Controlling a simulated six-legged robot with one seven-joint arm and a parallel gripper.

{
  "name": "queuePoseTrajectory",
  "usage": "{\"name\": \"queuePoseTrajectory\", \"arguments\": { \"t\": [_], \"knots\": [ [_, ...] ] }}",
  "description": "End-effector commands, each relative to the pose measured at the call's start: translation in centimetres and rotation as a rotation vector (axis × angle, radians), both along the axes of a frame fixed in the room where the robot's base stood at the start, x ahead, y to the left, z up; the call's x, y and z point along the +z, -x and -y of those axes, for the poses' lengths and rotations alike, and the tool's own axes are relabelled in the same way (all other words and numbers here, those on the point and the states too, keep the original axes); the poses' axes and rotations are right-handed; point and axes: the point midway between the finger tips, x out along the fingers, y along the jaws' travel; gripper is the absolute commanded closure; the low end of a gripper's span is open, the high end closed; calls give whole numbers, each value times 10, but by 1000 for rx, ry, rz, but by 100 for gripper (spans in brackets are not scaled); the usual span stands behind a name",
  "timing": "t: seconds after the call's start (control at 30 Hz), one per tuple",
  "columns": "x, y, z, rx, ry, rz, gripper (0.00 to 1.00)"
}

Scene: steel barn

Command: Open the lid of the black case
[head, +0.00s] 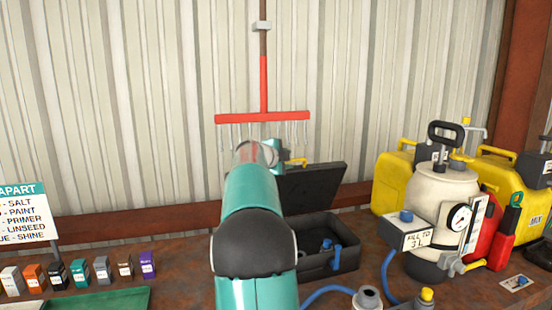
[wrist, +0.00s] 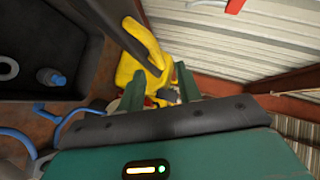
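The black case (head: 345,258) stands on the rusty brown bench, right of my arm in the head view. Its lid (head: 318,185) is raised and stands steeply up behind the open body. In the wrist view the case's dark interior (wrist: 35,30) is at the upper left, with a dark strip (wrist: 112,25) that looks like the lid. My gripper (wrist: 160,88) shows two green fingers apart, with nothing held between them. In the head view my arm hides most of it, near the lid's top left. A small yellow piece (head: 298,161) shows there.
A cream sprayer tank (head: 440,190) with a gauge, yellow cans (head: 395,180) and a red can (head: 487,235) stand right of the case. A blue hose (head: 325,290) lies in front. Several small boxes (head: 80,272) and a green tray (head: 105,299) are left. A red rake (head: 263,117) hangs behind.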

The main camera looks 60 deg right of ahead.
Motion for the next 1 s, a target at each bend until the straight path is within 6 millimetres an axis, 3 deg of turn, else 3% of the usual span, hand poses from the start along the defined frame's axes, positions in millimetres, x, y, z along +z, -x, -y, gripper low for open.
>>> {"name": "queuePoseTrajectory", "arguments": {
  "t": [0.2,0.4,1.0],
  "knots": [
    [18,-3,-46,4,5,1,66],
    [25,-3,-69,2,6,1,66],
    [27,-3,-72,1,6,1,66]
  ]
}}
